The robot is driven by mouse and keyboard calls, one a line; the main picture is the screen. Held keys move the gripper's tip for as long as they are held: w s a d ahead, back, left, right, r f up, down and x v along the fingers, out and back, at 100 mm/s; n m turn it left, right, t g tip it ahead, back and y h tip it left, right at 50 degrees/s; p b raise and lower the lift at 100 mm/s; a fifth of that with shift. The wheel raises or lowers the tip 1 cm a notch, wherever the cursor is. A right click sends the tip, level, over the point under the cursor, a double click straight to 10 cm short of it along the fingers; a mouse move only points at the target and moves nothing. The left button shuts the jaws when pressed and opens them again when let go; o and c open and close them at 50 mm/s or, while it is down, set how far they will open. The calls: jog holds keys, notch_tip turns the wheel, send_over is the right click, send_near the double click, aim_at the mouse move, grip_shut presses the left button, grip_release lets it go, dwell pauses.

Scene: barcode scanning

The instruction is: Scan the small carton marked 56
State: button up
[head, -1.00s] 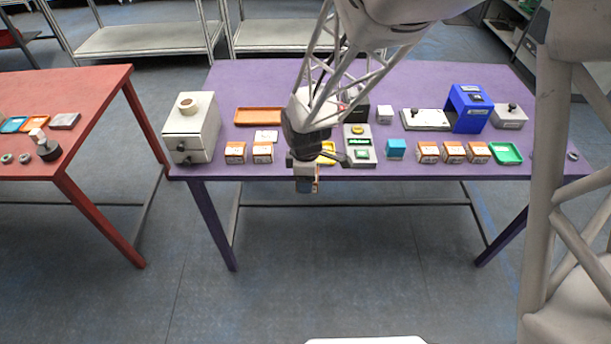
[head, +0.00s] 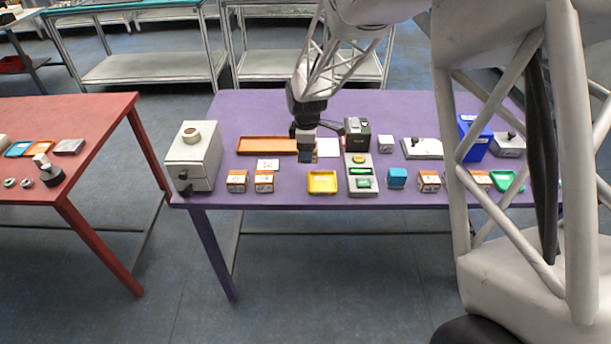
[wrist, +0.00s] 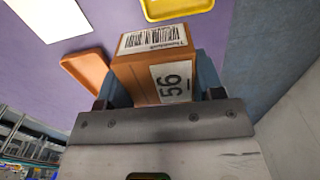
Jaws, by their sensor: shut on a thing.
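The small orange-brown carton marked 56 (wrist: 150,70) is held between the blue fingers of my gripper (wrist: 160,88) in the wrist view. The 56 label faces the camera, and a white barcode label shows on the adjoining side. In the head view my gripper (head: 306,153) points down over the purple table, by the right end of the orange tray and left of a dark boxy device (head: 357,137). The carton is mostly hidden there. Whether that dark device is the scanner, I cannot tell.
On the purple table (head: 260,110) are an orange tray (head: 265,145), a white sheet (head: 328,148), a yellow tray (head: 322,182), a grey device with green buttons (head: 361,175), a blue cube (head: 397,178) and several similar cartons (head: 237,181). My arm hides part of the right side.

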jog(key=w+d+r, duration=0.1)
jog(key=w, duration=0.7)
jog(key=w+d+r, duration=0.2)
jog(key=w, duration=0.5)
jog(key=shift+w+r, duration=0.25)
jog(key=shift+w, duration=0.15)
jog(key=shift+a+f, duration=0.1)
jog(key=shift+f, duration=4.35)
notch_tip(320, 180, up, 9)
